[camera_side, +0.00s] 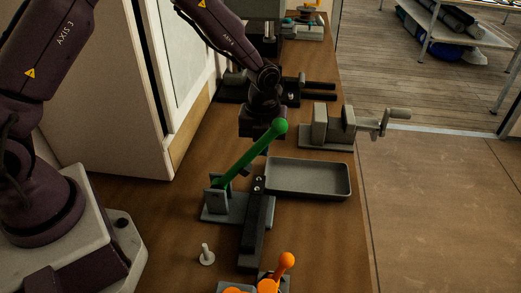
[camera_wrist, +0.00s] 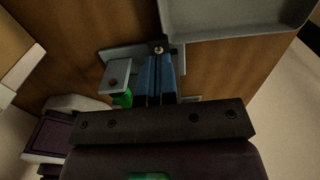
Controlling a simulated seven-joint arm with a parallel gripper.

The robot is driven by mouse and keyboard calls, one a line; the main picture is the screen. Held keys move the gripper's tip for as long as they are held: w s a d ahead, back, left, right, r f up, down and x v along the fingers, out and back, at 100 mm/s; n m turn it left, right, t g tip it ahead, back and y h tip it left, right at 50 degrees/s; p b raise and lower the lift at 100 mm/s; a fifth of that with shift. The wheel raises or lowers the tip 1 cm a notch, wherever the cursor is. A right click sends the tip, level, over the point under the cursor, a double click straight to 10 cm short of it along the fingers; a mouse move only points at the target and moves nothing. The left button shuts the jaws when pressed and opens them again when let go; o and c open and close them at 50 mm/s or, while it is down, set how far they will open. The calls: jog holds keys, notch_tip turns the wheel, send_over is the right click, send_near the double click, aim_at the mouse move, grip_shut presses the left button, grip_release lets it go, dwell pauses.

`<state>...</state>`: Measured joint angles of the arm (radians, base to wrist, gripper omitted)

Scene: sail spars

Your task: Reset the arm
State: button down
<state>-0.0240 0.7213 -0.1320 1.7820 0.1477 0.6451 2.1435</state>
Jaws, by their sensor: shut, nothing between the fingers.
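My gripper (camera_wrist: 156,62) is shut and empty in the wrist view, its two blue fingers side by side. In the side view its dark body hangs above the bench, behind the upper part of a green lever (camera_side: 254,152); its fingertips are hard to make out there. The lever has a round green knob and leans up to the right from a grey bracket (camera_side: 218,200) on a grey base plate. The wrist view shows the bracket (camera_wrist: 115,74) left of the fingers and a bit of the green lever (camera_wrist: 122,99) below it. I cannot tell whether the gripper touches the lever.
A grey tray (camera_side: 334,195) lies right of the lever. A grey vise (camera_side: 335,126) stands behind it. An orange-knobbed fixture (camera_side: 286,262) and a small grey peg (camera_side: 206,255) are in front. A white cabinet (camera_side: 165,70) borders the wooden bench on the left.

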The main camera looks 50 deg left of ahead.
jog(key=s+a+r+n+t, duration=0.1)
jog(key=s+r+n, duration=0.4)
jog(key=r, duration=0.4)
jog(key=s+a+r+n+t, duration=0.1)
jog(key=s+r+n+t, duration=0.15)
jog(key=r+n, duration=0.6)
jog(key=s+r+n+t, duration=0.1)
jog(key=s+r+n, duration=0.2)
jog(key=s+n, duration=0.3)
jog(key=s+a+r+n+t, duration=0.1)
jog(key=s+r+n, duration=0.3)
jog(key=s+n, duration=0.3)
jog(key=shift+s+a, duration=0.15)
jog(key=shift+s, duration=0.75)
jog(key=shift+r, duration=0.15)
dwell(3.2)
